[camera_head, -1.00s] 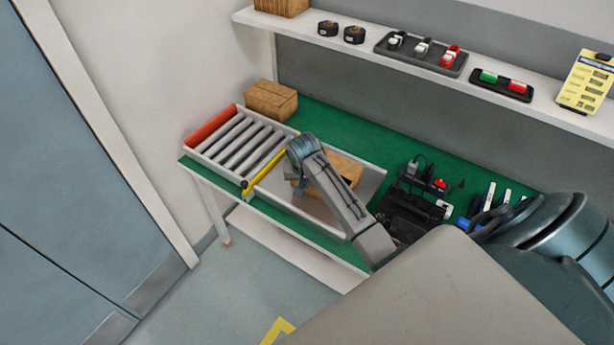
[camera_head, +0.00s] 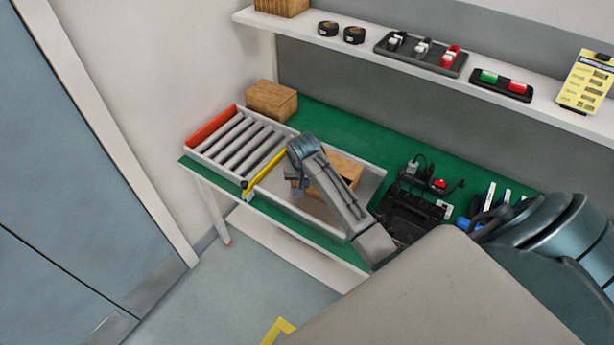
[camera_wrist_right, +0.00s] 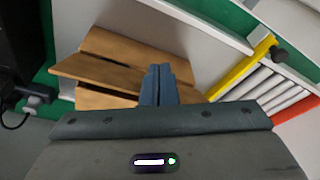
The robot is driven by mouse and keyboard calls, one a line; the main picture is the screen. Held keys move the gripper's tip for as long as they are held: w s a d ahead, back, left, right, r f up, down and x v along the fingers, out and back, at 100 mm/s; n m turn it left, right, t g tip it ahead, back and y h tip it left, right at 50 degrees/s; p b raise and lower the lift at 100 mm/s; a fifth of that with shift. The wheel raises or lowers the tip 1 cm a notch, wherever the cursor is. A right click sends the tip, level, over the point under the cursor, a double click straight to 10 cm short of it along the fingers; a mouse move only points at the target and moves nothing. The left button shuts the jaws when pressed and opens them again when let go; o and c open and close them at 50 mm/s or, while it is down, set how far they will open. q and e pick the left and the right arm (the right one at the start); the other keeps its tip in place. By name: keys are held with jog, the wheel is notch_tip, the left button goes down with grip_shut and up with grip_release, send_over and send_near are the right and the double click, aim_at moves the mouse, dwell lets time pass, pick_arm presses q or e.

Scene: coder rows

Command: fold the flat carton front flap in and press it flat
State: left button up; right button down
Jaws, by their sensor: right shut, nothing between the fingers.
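The brown carton (camera_head: 346,168) sits in the grey-white tray section of the bench, partly hidden behind my right arm in the head view. In the right wrist view the carton (camera_wrist_right: 125,47) shows brown flap panels with a dark gap between two of them. Which panel is the front flap, and how flat it lies, I cannot tell. My right gripper (camera_wrist_right: 160,72) is shut and empty, its fingertips over the carton's edge in that view. Whether they touch the cardboard is unclear. My left gripper is not in view.
Left of the carton are a yellow bar (camera_head: 264,175) and a roller conveyor (camera_head: 238,142). A closed box (camera_head: 271,100) stands behind the rollers. Black equipment (camera_head: 408,215) and a power strip (camera_head: 432,182) lie to the right. A shelf (camera_head: 370,54) runs above.

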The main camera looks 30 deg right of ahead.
jog(key=shift+d, duration=0.1)
jog(key=shift+w+d+r, duration=0.1)
jog(key=shift+w+d, duration=0.1)
jog(key=shift+d, duration=0.4)
jog(key=shift+w+d, duration=0.15)
jog(key=shift+d, duration=0.45)
jog(key=shift+w+d+f, duration=0.1)
jog(key=shift+w+d, duration=0.25)
jog(key=shift+d, duration=0.3)
jog(key=shift+w+d+f, duration=0.1)
jog(key=shift+w+d, duration=0.25)
jog(key=shift+d, duration=0.25)
jog(key=w+d, duration=0.2)
jog(key=d, duration=0.3)
jog(key=shift+w+d+b, duration=0.15)
jog(key=shift+d+b, duration=0.15)
jog(key=shift+d, duration=0.05)
jog(key=shift+r, duration=0.1)
